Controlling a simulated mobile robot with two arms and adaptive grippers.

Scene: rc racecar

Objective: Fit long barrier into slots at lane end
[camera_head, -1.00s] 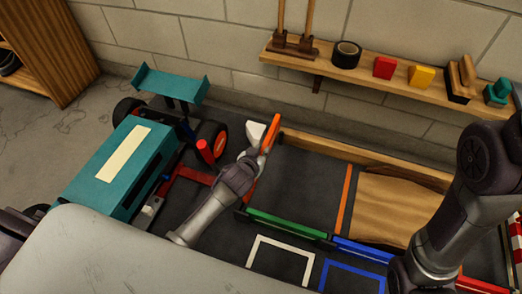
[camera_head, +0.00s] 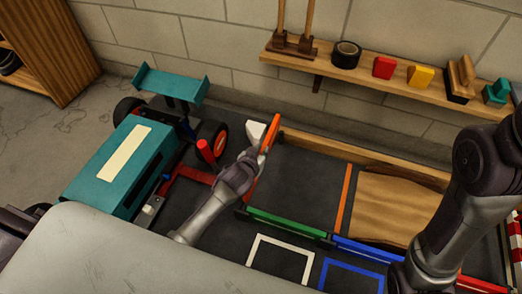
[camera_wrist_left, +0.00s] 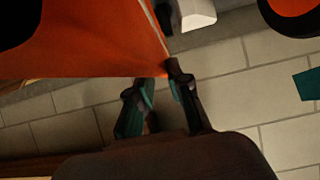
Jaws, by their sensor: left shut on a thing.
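The long barrier is an orange panel (camera_head: 269,134) standing on edge at the left end of the lane in the head view. In the left wrist view the orange panel (camera_wrist_left: 90,40) fills the upper left, close to the fingers. My left gripper (camera_head: 250,163) is shut on it at its near part. The fingers (camera_wrist_left: 163,88) show at the panel's lower edge in the wrist view. The slots are hidden behind the gripper and panel. My right arm reaches down at the right of the head view, with its gripper out of view.
A teal racecar (camera_head: 120,165) stands to the left, its wheel near the panel. A wooden rail (camera_head: 360,155) runs along the back. Green (camera_head: 287,222) and blue (camera_head: 365,250) barriers line the front. A wooden ramp (camera_head: 385,205) lies right of the clear dark lane floor.

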